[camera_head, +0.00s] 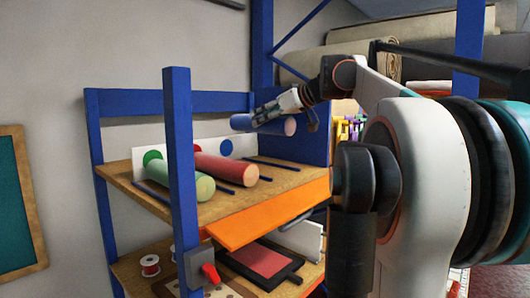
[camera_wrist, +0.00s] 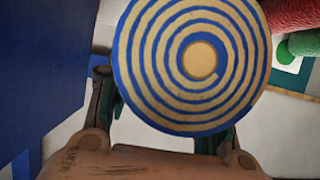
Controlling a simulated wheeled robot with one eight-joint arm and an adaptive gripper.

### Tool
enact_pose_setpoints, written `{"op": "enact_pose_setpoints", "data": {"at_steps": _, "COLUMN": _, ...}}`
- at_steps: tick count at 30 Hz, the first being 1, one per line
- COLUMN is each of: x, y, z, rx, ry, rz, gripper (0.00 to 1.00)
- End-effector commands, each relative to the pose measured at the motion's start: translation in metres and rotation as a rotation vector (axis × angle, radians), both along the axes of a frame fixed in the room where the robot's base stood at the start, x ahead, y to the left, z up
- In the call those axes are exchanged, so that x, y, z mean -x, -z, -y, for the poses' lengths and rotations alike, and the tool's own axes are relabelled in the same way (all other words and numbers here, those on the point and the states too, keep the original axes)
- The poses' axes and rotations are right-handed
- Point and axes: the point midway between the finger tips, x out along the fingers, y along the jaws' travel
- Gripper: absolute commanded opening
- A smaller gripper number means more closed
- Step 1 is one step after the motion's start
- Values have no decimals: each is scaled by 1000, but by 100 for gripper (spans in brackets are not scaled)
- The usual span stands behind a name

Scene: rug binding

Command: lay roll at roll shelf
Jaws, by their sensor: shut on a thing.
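My gripper (camera_head: 268,112) is shut on a blue roll (camera_head: 241,123) and holds it above the right part of the roll shelf (camera_head: 221,208). In the wrist view the held roll's blue-and-tan spiral end (camera_wrist: 150,62) fills the upper middle and hides most of the fingers. A green roll (camera_head: 178,179) and a red roll (camera_head: 224,168) lie side by side on the shelf's left and middle. The board to the right of the red roll, under the held one, is bare between thin blue strips.
A blue post (camera_head: 179,150) stands at the shelf's front left. A blue side panel (camera_head: 311,145) closes its right. A white back board (camera_head: 213,146) carries coloured dots. The lower shelf holds a thread spool (camera_head: 150,265) and a framed red piece (camera_head: 263,259).

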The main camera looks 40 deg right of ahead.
Motion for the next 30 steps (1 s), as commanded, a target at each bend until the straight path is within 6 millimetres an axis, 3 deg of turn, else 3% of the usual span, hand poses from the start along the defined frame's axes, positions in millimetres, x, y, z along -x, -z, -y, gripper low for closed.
{"op": "enact_pose_setpoints", "data": {"at_steps": 3, "x": 0, "y": 26, "z": 0, "rx": 0, "ry": 0, "rz": 0, "gripper": 20}}
{"op": "enact_pose_setpoints", "data": {"at_steps": 9, "x": 0, "y": 59, "z": 0, "rx": 0, "ry": 0, "rz": 0, "gripper": 20}}
{"op": "enact_pose_setpoints", "data": {"at_steps": 22, "x": 0, "y": 102, "z": 0, "rx": 0, "ry": 0, "rz": 0, "gripper": 20}}
{"op": "enact_pose_setpoints", "data": {"at_steps": 30, "x": 0, "y": 107, "z": 0, "rx": 0, "ry": 0, "rz": 0, "gripper": 20}}
